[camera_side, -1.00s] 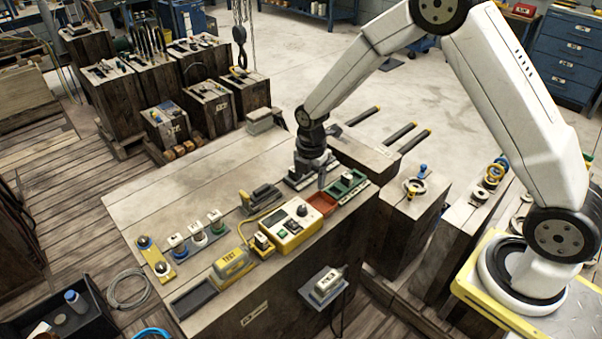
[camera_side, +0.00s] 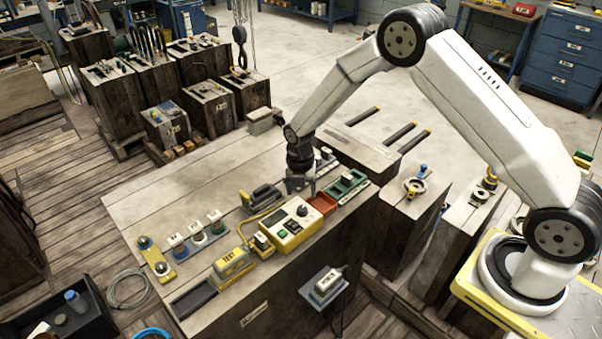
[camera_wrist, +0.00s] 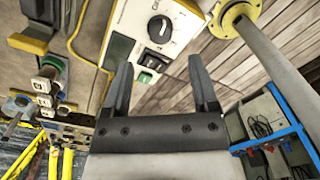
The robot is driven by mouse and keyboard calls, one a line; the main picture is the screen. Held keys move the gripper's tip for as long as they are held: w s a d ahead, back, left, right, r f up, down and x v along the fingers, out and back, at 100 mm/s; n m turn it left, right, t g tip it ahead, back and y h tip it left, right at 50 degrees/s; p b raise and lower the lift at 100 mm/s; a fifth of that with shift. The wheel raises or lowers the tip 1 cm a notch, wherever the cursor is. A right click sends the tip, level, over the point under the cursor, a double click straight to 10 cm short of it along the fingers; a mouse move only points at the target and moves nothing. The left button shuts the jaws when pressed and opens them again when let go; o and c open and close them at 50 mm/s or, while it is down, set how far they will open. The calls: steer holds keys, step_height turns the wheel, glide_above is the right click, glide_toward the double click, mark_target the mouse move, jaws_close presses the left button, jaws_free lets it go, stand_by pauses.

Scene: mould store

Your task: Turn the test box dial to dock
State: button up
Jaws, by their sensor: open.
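The test box (camera_side: 290,226) is a yellow case with a pale top face, standing on the wooden bench. Its black dial (camera_side: 302,210) is on the top face at the far right. In the wrist view the dial (camera_wrist: 160,27) is a round black knob with a white pointer mark, above a black switch and a green button. My gripper (camera_side: 299,186) is just behind the box in the side view, above the bench. In the wrist view my gripper (camera_wrist: 163,75) has two dark fingers spread apart with nothing between them. The dial lies beyond the fingertips, untouched. Its position labels are too small to read.
A red tray (camera_side: 321,204) and a green holder (camera_side: 347,183) sit right of the box. A yellow TEST block (camera_side: 232,264) and a yellow cable stand on its left. A dark clamp-like tool (camera_side: 262,197) lies behind. The bench's back left is bare.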

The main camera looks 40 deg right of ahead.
mark_target(302, 207)
steer(key=shift+f, duration=2.95)
jaws_close()
